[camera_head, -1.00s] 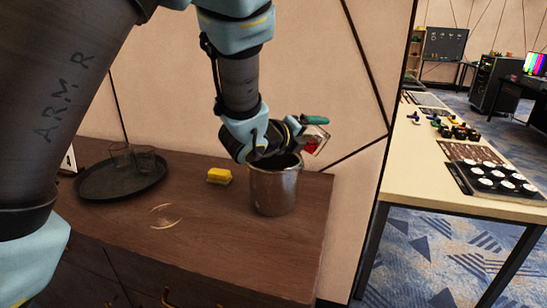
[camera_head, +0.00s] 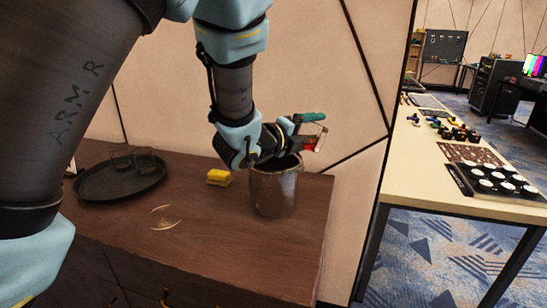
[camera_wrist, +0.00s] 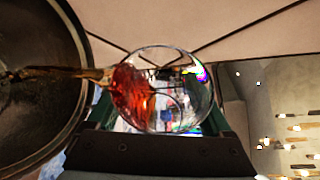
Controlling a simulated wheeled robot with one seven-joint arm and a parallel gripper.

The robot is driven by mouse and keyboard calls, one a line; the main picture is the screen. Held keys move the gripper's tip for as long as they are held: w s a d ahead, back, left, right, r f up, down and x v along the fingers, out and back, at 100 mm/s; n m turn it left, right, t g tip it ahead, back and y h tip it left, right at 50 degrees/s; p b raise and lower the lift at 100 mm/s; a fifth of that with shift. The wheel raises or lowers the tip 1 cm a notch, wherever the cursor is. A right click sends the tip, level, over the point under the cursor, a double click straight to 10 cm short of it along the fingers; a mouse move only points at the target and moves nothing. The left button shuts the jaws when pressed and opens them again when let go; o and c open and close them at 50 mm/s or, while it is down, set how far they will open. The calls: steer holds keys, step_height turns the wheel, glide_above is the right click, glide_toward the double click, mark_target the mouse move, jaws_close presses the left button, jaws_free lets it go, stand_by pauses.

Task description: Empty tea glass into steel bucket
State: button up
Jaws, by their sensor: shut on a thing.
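The tea glass (camera_head: 314,142) is clear with red-brown tea in it. My gripper (camera_head: 312,131) is shut on it above the right side of the steel bucket (camera_head: 274,192). In the wrist view the glass (camera_wrist: 165,90) lies tilted between the green finger pads, its tea gathered on the left side. A brown stream runs left from the glass toward the bucket's round opening (camera_wrist: 75,40). The bucket stands upright on the brown cabinet (camera_head: 220,235). My wrist hides part of its rim, and the tea level inside it cannot be made out.
A dark round tray (camera_head: 100,193) with two clear glasses (camera_head: 121,160) stands at the left of the cabinet. A pale ring stain (camera_head: 163,217) marks the top. A wall is close behind.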

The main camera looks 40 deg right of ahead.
steer(key=shift+w+a+r+n+h, duration=0.15)
steer(key=shift+w+a+r+n, duration=0.1)
steer(key=shift+w+n, duration=0.15)
steer(key=shift+w+a+r+n+h, duration=0.15)
steer(key=shift+w+a+n, duration=0.1)
steer(key=shift+w+n, duration=0.1)
stand_by(0.4)
steer(key=shift+f+n+h+b, duration=0.3)
steer(key=shift+f+n+b, duration=0.05)
steer(key=shift+b, duration=1)
steer(key=shift+w+a+n+h+b, duration=0.1)
steer(key=shift+w+n+h+b, duration=0.3)
steer(key=shift+b, duration=0.7)
